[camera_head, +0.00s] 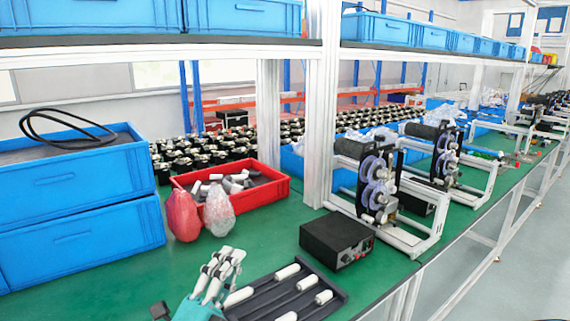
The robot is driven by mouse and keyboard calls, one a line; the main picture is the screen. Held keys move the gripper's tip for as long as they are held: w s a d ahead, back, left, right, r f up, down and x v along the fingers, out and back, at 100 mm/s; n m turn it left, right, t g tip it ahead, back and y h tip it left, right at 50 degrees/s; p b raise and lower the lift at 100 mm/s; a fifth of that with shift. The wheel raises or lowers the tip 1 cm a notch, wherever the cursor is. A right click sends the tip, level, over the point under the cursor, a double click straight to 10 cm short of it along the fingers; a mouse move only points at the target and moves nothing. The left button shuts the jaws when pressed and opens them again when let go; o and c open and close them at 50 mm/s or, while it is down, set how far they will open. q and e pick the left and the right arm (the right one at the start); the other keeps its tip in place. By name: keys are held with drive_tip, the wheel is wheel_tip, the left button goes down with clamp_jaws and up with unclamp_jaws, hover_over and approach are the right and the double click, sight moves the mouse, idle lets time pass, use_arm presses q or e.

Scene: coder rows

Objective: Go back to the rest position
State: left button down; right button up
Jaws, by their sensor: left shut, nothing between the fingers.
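My left gripper (232,255), white and teal, reaches up from the bottom of the head view, left of centre. Its fingers are shut, with nothing seen between them. It is in front of the red bin and at the left side of a black tray (338,294) holding white cylindrical parts (287,271). It hides part of that tray; I cannot tell whether it touches it. My right gripper is not in view.
A red bin (280,188) of white parts stands behind two bags, one red (183,215) and one clear (219,209). Stacked blue crates (80,240) stand left. A black box (336,240) and reel machines (377,190) stand right. Shelving (322,120) rises behind. Green table (275,240) is partly clear.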

use_arm(q)
drive_tip(key=s+a+f+n+g+y, duration=0.35)
drive_tip(key=a+f+n+y, duration=0.35)
drive_tip(key=f, duration=0.4)
drive_tip(key=s+a+f+n+g+y, duration=0.3)
drive_tip(key=a+f+n+g+y, duration=0.25)
drive_tip(key=f+n, duration=0.45)
drive_tip(key=s+d+f+n+g+h, duration=0.1)
drive_tip(key=s+f+g, duration=0.45)
drive_tip(key=s, duration=0.45)
drive_tip(key=s+f+n+g+h, duration=0.2)
drive_tip(key=s+f+g, duration=0.2)
drive_tip(key=s+f, duration=0.45)
wheel_tip(320, 180, down, 30)
drive_tip(key=s+r+b, duration=0.1)
drive_tip(key=s+b, duration=0.2)
drive_tip(key=b, duration=0.2)
drive_tip(key=s+a+f+g+b, duration=0.1)
drive_tip(key=s+f+b, duration=0.1)
drive_tip(key=s+f, duration=0.6)
drive_tip(key=s+a+f+g+b, duration=0.1)
drive_tip(key=s+f, duration=0.7)
drive_tip(key=f, duration=0.4)
drive_tip(key=shift+s+a+f+m+b, duration=0.15)
drive_tip(key=shift+a+f+m+b, duration=0.05)
drive_tip(key=shift+a+m+b, duration=0.2)
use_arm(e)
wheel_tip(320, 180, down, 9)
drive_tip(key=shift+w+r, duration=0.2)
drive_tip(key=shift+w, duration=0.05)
